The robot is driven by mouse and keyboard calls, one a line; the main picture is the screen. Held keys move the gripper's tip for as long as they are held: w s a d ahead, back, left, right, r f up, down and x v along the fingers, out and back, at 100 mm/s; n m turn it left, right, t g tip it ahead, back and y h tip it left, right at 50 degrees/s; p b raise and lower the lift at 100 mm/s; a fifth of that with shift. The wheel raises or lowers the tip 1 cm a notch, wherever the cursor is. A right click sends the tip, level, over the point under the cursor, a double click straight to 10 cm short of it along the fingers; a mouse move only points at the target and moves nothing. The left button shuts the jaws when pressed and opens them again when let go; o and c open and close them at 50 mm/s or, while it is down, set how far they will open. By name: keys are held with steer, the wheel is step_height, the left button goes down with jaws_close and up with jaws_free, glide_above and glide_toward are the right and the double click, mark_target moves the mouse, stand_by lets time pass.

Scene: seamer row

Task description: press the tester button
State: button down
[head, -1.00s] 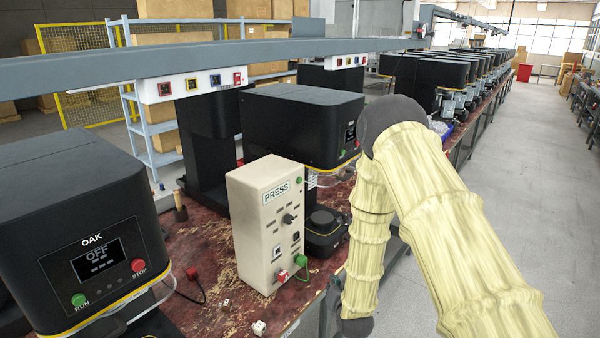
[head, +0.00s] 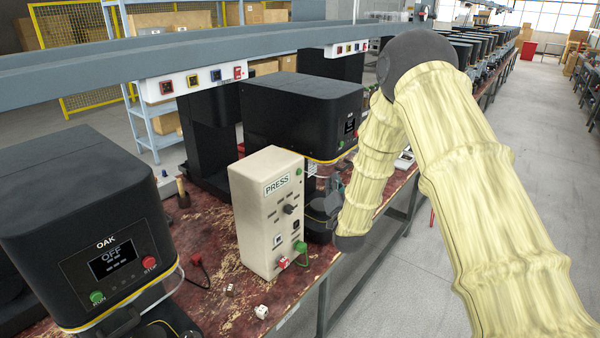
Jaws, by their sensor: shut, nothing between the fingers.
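The tester appears to be the beige box (head: 254,215) labelled PRESS, standing upright on the worn red bench. Its front has a small green round part (head: 298,172) at the upper right, a dark knob (head: 289,209) and a small pale square button (head: 278,241). I cannot tell which part is the tester button. Red (head: 284,262) and green (head: 300,248) plugs sit low on the front. My gripper (head: 324,203) is the grey shape just right of the box, partly seen against the machine behind. It is shut and empty, and appears apart from the box's front.
A black OAK machine (head: 85,225) showing OFF stands at the left, another black machine (head: 300,110) behind the box. A grey rail (head: 200,55) crosses above. Small pale blocks (head: 261,312) lie near the bench's front edge.

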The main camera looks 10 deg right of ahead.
mark_target(299, 172)
steer(key=w+a, duration=0.5)
steer(key=w, duration=0.2)
steer(key=shift+a+b, duration=0.25)
steer(key=shift+b, duration=0.1)
stand_by(0.4)
steer(key=shift+w, duration=0.1)
stand_by(1.2)
steer(key=shift+w+a+b, duration=0.25)
steer(key=shift+b, duration=0.25)
steer(key=shift+w+a+b, duration=0.25)
steer(key=shift+w+b, duration=0.1)
stand_by(0.7)
steer(key=shift+s, duration=0.1)
stand_by(0.4)
steer(key=shift+s+d, duration=0.5)
steer(key=shift+s, duration=0.1)
